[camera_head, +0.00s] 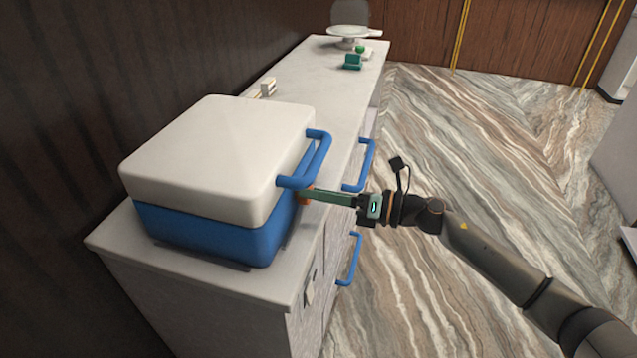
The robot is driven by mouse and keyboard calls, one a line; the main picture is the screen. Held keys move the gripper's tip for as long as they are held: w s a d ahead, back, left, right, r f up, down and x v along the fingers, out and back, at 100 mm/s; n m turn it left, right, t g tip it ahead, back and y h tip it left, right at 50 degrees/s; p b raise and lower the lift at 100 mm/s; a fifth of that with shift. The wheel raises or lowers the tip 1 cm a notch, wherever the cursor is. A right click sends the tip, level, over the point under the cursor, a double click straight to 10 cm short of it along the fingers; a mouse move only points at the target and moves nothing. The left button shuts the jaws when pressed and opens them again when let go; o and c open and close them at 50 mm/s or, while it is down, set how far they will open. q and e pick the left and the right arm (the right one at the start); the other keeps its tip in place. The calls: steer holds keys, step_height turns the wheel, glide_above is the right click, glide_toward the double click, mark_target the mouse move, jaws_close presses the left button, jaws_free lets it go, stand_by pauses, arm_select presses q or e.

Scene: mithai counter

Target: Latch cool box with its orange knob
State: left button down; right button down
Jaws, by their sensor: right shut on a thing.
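The cool box (215,165) stands on the near end of the counter, with a white lid and a blue body. Its lid looks closed down on the body. A blue bar handle (321,158) sticks out from its right side. The orange knob (304,196) is a small patch on that side, just under the near end of the handle, mostly hidden by my fingers. My right gripper (308,194) reaches in from the right and is shut on the orange knob. My left gripper is not in view.
The counter (330,70) runs away to the back, with a small white item (268,87), a green object (353,62) and a scale-like stand (348,33) on it. The floor to the right is clear.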

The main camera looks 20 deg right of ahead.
steer(key=shift+r+m+p, duration=0.2)
steer(key=shift+m+p, duration=0.15)
steer(key=shift+m, duration=0.15)
steer(key=shift+m+p, duration=0.7)
steer(key=shift+m, duration=0.2)
steer(key=shift+w+f+m+p, duration=0.1)
steer(key=shift+m+p, duration=0.75)
steer(key=shift+m, duration=0.35)
steer(key=shift+d+f+m+g+p, duration=0.1)
steer(key=shift+m+g+p, duration=0.25)
steer(key=shift+m, duration=0.25)
steer(key=shift+m+p, duration=0.3)
steer(key=shift+m, duration=0.1)
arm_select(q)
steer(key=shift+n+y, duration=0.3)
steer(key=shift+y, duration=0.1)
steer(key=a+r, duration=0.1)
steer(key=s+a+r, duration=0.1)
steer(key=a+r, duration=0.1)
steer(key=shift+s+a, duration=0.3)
arm_select(e)
steer(key=shift+f+m, duration=0.1)
steer(key=shift+m, duration=0.2)
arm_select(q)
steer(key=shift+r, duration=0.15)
